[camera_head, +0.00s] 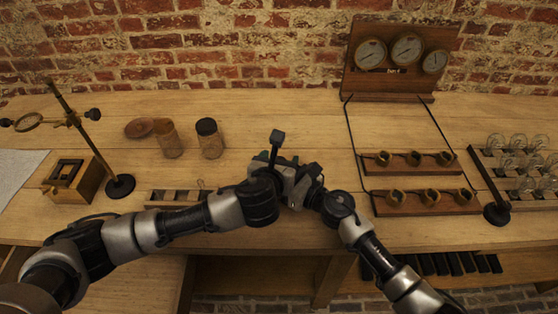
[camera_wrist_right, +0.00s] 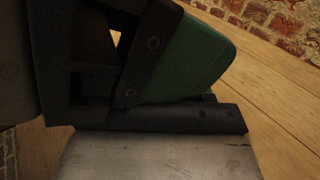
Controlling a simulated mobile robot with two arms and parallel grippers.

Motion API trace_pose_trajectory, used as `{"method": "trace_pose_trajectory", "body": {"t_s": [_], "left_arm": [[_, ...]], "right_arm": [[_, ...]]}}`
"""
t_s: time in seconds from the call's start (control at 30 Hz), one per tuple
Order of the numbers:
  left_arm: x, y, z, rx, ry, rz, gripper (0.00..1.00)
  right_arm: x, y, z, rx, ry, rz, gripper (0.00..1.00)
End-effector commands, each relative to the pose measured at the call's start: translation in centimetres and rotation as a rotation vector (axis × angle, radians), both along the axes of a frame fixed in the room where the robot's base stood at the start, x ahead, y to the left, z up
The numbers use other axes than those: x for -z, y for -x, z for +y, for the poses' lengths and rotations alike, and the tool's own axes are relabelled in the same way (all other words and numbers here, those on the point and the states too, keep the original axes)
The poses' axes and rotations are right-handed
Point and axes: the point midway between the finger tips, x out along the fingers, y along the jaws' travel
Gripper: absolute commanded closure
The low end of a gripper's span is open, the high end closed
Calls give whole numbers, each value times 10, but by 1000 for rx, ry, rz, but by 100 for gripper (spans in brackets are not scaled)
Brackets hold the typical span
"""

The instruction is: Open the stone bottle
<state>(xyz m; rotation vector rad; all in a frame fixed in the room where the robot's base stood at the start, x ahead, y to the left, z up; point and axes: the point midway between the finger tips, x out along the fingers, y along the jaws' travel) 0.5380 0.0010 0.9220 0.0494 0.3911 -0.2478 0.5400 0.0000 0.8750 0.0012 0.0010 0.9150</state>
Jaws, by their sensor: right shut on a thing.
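Both my grippers meet in the middle of the bench in the head view and overlap. My left gripper (camera_head: 275,164) has a dark upright part above it; its fingertips are unclear. My right gripper (camera_head: 302,183) is close against it from the right. In the right wrist view, the right gripper's dark jaw parts lie against a smooth green thing (camera_wrist_right: 195,62), shut on it. Most of that thing is hidden, and I cannot tell whether it is the stone bottle. Two tan jars stand farther back: one pale (camera_head: 169,142), one with a dark top (camera_head: 209,143).
Brown round discs (camera_head: 139,129) lie left of the jars. A ring stand (camera_head: 119,185), a wooden box (camera_head: 73,181) and a compartment tray (camera_head: 172,197) are at left. A gauge board (camera_head: 392,85), cup racks (camera_head: 415,163) and glass bulbs (camera_head: 517,160) are at right. The back middle is clear.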

Motion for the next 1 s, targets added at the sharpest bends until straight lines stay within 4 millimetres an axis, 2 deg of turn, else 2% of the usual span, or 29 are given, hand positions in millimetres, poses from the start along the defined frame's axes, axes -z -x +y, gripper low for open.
{"method": "trace_pose_trajectory", "body": {"t_s": [0.03,0.37,1.0], "left_arm": [[0,0,0,0,0,0,44],[0,0,0,-1,0,0,94],[0,0,0,-1,0,0,95]], "right_arm": [[0,0,0,0,0,0,92],[0,0,0,1,0,0,92],[0,0,0,1,0,0,92]]}}
